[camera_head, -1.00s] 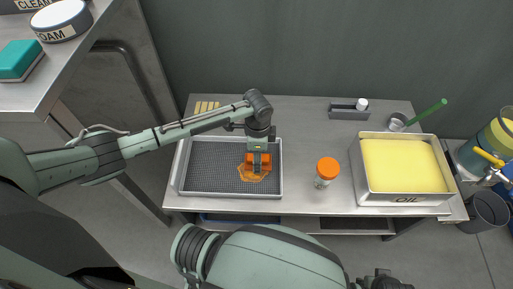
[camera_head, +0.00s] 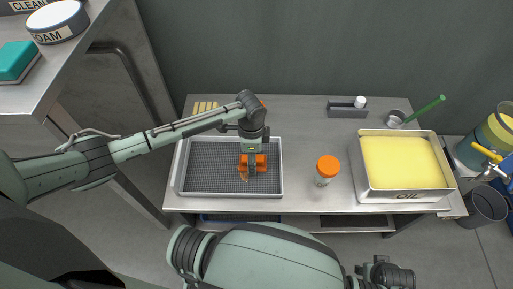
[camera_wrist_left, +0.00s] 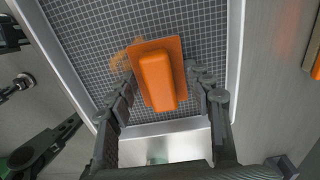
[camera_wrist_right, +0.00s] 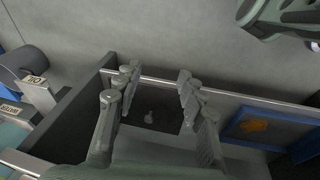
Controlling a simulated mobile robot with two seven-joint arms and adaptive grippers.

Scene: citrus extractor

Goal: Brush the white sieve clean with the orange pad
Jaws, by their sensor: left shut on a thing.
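The white sieve (camera_head: 190,188) is a shallow rectangular tray with dark mesh and a pale rim, lying on the table. My left gripper (camera_head: 253,168) is shut on the orange pad (camera_head: 261,161) and holds it over the right part of the mesh. In the left wrist view the pad (camera_wrist_left: 157,80) sits between the fingers, its block handle towards me. An orange smear (camera_wrist_left: 122,60) shows on the mesh beside the pad; mesh under the pad is hidden. In the right wrist view my right gripper (camera_wrist_right: 157,70) is open and empty, low in front of the table.
An orange-lidded jar (camera_head: 327,170) stands right of the sieve. The oil tray (camera_head: 405,196) with yellow contents is farther right, near a metal cup (camera_head: 395,119) with a green handle. A grey holder (camera_head: 348,112) stands at the back. A blue tray (camera_wrist_right: 255,127) is on the lower shelf.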

